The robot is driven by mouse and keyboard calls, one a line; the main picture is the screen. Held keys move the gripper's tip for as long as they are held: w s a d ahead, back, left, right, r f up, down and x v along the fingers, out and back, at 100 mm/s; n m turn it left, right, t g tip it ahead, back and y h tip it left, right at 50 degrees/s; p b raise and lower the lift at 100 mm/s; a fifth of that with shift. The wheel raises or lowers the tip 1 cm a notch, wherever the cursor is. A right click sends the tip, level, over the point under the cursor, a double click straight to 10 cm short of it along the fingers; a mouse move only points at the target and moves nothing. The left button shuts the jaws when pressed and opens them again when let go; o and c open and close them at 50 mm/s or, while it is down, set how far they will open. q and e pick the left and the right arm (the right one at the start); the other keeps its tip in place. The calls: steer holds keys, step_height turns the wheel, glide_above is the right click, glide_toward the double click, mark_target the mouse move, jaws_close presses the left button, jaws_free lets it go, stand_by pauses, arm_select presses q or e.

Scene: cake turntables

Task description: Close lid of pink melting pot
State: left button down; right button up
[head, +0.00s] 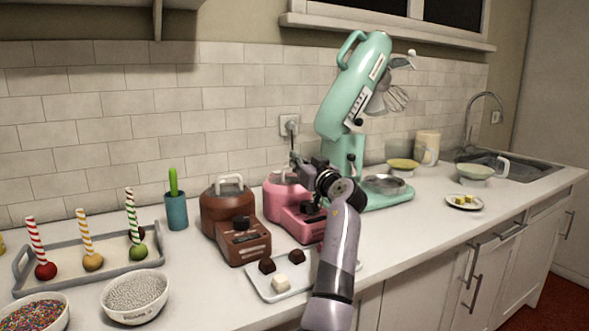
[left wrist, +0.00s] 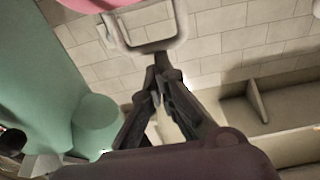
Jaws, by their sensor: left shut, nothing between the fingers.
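The pink melting pot (head: 275,203) stands on the counter between the brown pot and the green mixer. My arm hides part of it, and I cannot tell how far its lid is open. Its pale loop handle (head: 283,176) shows in the head view. In the left wrist view the handle (left wrist: 151,45) hangs below a pink edge (left wrist: 95,4) at the top. My left gripper (head: 297,162) is at the pot's upper right, by the handle. Its fingers (left wrist: 158,80) are shut and empty, with tips close to the handle bar; contact is unclear. My right gripper is out of view.
The green stand mixer (head: 352,90) rises close behind and right of my gripper. The brown pot (head: 227,209) is just left. A tray of chocolates (head: 270,293) lies in front. Two bowls (head: 135,294) and a candy-apple tray (head: 62,245) are farther left.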

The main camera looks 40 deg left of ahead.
arm_select(q)
steer(key=shift+w+d+f, duration=0.1)
steer(key=shift+d+f, duration=0.05)
steer(key=shift+f, duration=0.6)
steer(key=shift+d, duration=0.3)
steer(key=r+v, duration=0.1)
steer(key=v, duration=1)
steer(key=shift+s, duration=0.25)
